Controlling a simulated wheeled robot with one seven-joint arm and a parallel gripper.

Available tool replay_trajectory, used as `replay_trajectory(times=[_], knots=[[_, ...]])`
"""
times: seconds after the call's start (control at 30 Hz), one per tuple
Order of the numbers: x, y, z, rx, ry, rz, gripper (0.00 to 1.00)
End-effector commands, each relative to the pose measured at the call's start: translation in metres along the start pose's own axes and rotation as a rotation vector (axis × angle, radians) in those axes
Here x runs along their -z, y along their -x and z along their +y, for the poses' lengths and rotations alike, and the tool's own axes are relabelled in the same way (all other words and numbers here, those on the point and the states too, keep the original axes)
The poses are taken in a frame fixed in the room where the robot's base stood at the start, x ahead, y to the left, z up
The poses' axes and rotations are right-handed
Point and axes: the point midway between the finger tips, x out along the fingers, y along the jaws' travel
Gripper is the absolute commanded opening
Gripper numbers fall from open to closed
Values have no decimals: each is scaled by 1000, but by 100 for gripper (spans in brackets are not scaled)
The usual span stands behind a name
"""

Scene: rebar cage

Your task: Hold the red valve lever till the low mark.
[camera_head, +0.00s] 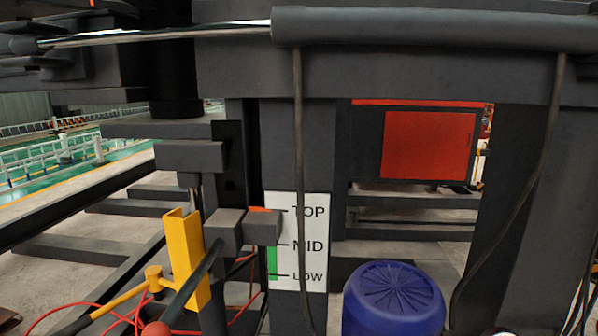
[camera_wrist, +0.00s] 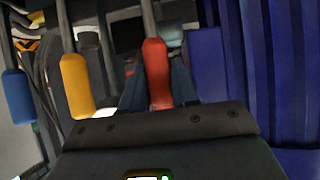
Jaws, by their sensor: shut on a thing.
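The red valve lever (camera_wrist: 157,72) stands between the two fingers of my gripper (camera_wrist: 158,90) in the wrist view, and the gripper is shut on its red grip. In the head view a red rounded end (camera_head: 156,328) of a dark bar shows at the bottom edge, partly cut off; my gripper is not clearly seen there. A white mark board (camera_head: 312,262) reads TOP, MID and LOW. A grey block (camera_head: 262,228) stands at its left edge between TOP and MID, with an orange-red piece at its top. A green strip (camera_head: 272,262) runs below it towards LOW.
A yellow-gripped lever (camera_wrist: 76,85) and a blue-gripped lever (camera_wrist: 17,95) stand left of the red one. A blue barrel (camera_head: 393,302) stands right of the board. A yellow bracket (camera_head: 186,258) and red cables (camera_head: 95,307) are at lower left.

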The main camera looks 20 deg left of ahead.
Motion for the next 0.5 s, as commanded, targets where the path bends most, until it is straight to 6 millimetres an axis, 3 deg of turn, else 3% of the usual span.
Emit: replay_trajectory(times=[0.5], knots=[[4, -2, 0, 1, 0, -30, 0]])
